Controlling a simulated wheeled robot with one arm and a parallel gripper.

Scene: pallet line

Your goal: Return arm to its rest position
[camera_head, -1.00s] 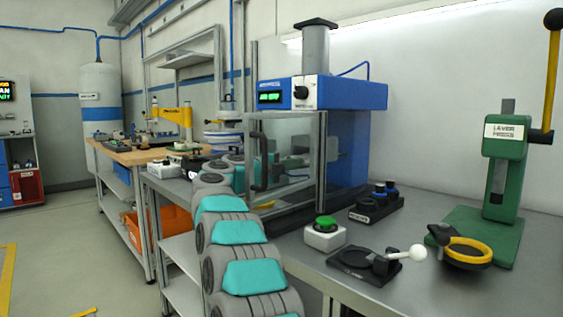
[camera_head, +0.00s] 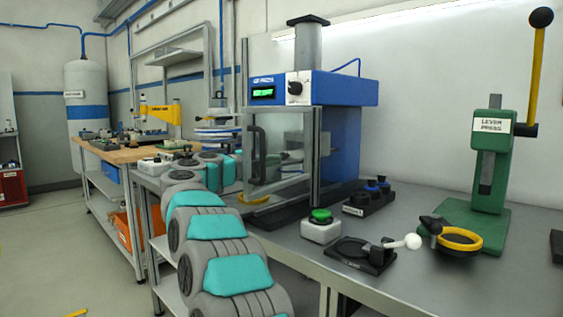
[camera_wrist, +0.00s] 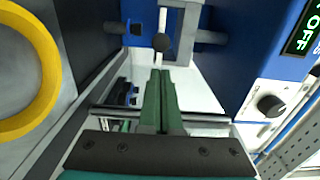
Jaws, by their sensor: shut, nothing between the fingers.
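My gripper (camera_wrist: 160,76) shows in the wrist view with its two green fingers together and nothing between them. In the head view my arm, grey with teal pads, rises from the bottom and bends over the bench left of the blue press (camera_head: 342,92). My gripper cannot be made out there. The wrist view shows the press's blue housing and green display (camera_wrist: 303,30) to the right of the fingers. A yellow ring (camera_wrist: 52,75) lies to their left, apart from them.
A clear guard panel with a black handle (camera_head: 256,155) stands in front of the press. A wooden-topped bench (camera_head: 130,152) is further back.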

